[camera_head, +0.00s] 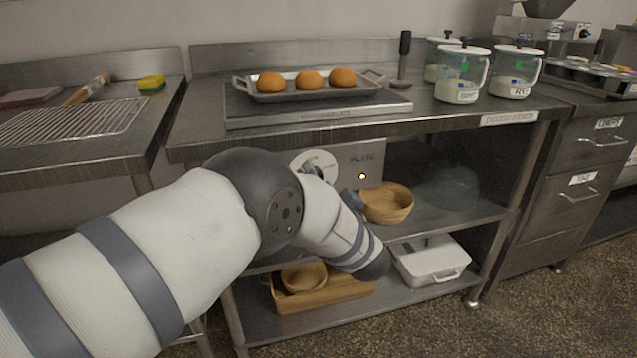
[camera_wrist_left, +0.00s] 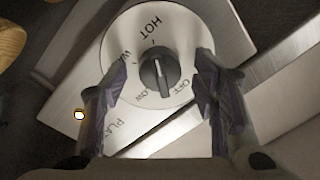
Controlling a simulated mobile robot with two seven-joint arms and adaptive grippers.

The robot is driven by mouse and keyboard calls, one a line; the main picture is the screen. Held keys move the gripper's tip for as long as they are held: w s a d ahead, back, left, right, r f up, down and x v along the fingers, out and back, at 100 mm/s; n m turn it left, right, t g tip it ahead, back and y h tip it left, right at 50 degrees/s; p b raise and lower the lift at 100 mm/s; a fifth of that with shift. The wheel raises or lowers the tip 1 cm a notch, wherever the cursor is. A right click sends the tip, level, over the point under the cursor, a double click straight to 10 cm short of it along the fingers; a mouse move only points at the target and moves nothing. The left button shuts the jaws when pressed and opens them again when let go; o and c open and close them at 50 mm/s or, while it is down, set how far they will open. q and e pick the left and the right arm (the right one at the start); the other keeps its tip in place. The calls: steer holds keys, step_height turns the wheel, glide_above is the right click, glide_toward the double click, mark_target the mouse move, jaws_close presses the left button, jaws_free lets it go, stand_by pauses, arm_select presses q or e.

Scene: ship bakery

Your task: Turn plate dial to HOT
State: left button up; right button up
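The plate dial (camera_head: 314,163) is a white disc on the steel control panel (camera_head: 362,155) under the counter edge, partly hidden by my left arm in the head view. In the left wrist view, the dial (camera_wrist_left: 185,35) carries the words HOT, OFF, LOW and a partly covered word starting with W. Its black knob (camera_wrist_left: 160,72) stands roughly along the line towards HOT; which end is its pointer I cannot tell for sure. My left gripper (camera_wrist_left: 162,72) is open, its fingers on either side of the knob with gaps. My right gripper is not in view.
A small orange light (camera_head: 362,176) glows on the panel. Above, a tray (camera_head: 360,90) of three buns sits on the hot plate (camera_head: 240,115). Glass jars (camera_head: 460,75) stand right.

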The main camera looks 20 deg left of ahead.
arm_select(q)
steer(key=v, duration=0.7)
steer(key=shift+s, duration=0.25)
steer(key=shift+d, duration=0.1)
steer(key=s+a+f+m+g+h+p, duration=0.1)
steer(key=s+a+f+g+h+p, duration=0.25)
steer(key=s+f, duration=0.65)
steer(key=s+a+f+m+g+h+p, duration=0.1)
steer(key=s+a+f+g+h+p, duration=0.3)
steer(key=s+f, duration=0.65)
steer(key=s+r+n+g+h, duration=0.1)
steer(key=s+g, duration=0.3)
steer(key=s, duration=1.3)
steer(key=s+r+n+g+h, duration=0.2)
steer(key=s+g, duration=0.3)
steer(key=s, duration=1.2)
steer(key=shift+s+r+h, duration=0.15)
steer(key=shift+s+h, duration=0.15)
steer(key=shift+h, duration=0.15)
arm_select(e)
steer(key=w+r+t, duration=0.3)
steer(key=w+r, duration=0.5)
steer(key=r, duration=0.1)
